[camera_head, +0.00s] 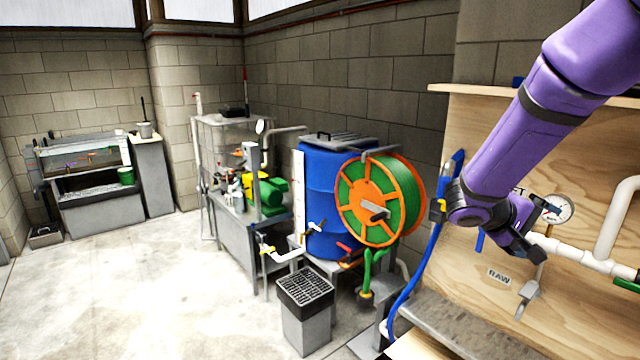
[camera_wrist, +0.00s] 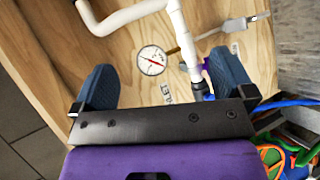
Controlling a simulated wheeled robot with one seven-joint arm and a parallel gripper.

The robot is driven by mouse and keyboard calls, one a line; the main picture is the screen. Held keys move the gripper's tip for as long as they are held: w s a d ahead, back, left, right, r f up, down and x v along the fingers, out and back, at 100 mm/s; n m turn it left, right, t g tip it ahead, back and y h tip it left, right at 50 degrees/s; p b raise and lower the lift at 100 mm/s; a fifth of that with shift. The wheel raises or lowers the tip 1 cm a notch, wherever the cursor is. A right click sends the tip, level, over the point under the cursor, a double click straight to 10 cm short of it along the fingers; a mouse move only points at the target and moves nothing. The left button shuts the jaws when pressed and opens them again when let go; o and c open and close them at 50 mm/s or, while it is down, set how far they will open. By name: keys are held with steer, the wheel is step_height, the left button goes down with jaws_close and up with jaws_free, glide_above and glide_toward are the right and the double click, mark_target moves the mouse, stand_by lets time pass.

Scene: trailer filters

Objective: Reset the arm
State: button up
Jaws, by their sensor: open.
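My purple arm reaches in from the upper right in the head view. My gripper (camera_head: 543,232) is in front of the plywood panel (camera_head: 483,165), near a round pressure gauge (camera_head: 558,208). In the wrist view my gripper (camera_wrist: 163,80) has its two dark blue fingers wide apart, with nothing held between them. The gauge (camera_wrist: 151,61) shows in the gap beyond the fingers, apart from them as far as I can tell. White pipe (camera_wrist: 140,14) runs past the gauge on the panel.
White pipes (camera_head: 575,253) and a RAW label (camera_head: 499,278) are on the panel. A blue hose (camera_head: 412,275) hangs at its left edge. A green hose reel (camera_head: 370,200) and blue barrel (camera_head: 325,235) stand left of it. The floor (camera_head: 130,290) at left is clear.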

steer(key=s+a+r+t+y, duration=0.1)
steer(key=s+a+r+y, duration=0.2)
steer(key=s, duration=0.5)
steer(key=s+a+r+t+y, duration=0.1)
steer(key=s+a+r+y, duration=0.3)
steer(key=s, duration=0.4)
steer(key=s+a+r+t+y, duration=0.2)
steer(key=s+a+y, duration=0.3)
steer(key=s, duration=0.3)
steer(key=shift+s+a+r+m+y, duration=0.25)
steer(key=shift+s+r+m+y, duration=0.15)
steer(key=shift+r+y, duration=0.35)
